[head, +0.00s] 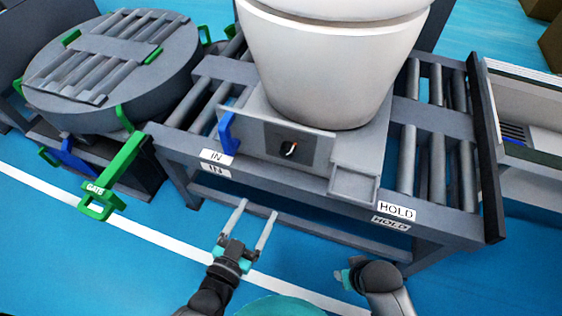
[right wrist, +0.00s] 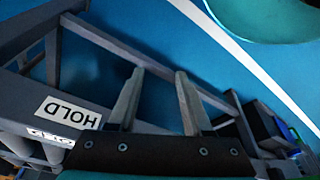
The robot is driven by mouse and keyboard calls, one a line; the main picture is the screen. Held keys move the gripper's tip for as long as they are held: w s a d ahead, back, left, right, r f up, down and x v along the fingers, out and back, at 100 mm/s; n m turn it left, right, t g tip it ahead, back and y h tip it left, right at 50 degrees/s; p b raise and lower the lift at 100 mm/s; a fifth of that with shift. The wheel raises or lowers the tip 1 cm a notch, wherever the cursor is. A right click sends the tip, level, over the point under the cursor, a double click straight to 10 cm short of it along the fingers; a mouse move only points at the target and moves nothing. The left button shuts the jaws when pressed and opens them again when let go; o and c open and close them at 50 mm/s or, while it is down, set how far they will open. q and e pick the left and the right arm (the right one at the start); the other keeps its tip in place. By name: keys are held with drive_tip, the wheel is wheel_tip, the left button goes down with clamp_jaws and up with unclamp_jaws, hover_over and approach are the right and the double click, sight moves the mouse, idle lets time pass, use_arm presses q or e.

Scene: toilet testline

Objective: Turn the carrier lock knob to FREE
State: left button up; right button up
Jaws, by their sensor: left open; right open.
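The lock knob (head: 289,148) is a small dark knob with a light pointer mark. It sits on a dark panel (head: 270,142) at the front of the grey carrier (head: 372,150), under the white toilet (head: 330,70). No FREE label can be read. My left gripper (head: 258,215) is open and empty in front of the conveyor frame, below and left of the knob and apart from it. In the head view the right gripper's fingers are hidden. In the right wrist view my right gripper (right wrist: 157,95) is open and empty near the frame's HOLD label (right wrist: 68,113).
A blue handle (head: 228,134) stands left of the knob panel. A green GATE lever (head: 115,175) sticks out at the left, by a round roller turntable (head: 115,60). A small open tray (head: 353,184) is right of the panel. The blue floor before the conveyor is clear.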

use_arm(q)
wheel_tip(320, 180, up, 3)
drive_tip(key=t, duration=0.1)
drive_tip(key=b, duration=0.5)
approach(285, 155)
drive_tip(key=x, duration=0.8)
drive_tip(key=shift+f, duration=0.1)
drive_tip(key=shift+w+d, duration=0.25)
drive_tip(key=shift+w, duration=0.4)
use_arm(e)
wheel_tip(285, 155, up, 12)
drive_tip(key=w+t, duration=0.1)
drive_tip(key=w, duration=0.1)
drive_tip(key=shift+a+r+t, duration=0.15)
drive_tip(key=shift+a+t, duration=0.2)
drive_tip(key=shift+t, duration=0.05)
use_arm(q)
drive_tip(key=shift+c, duration=0.4)
clamp_jaws()
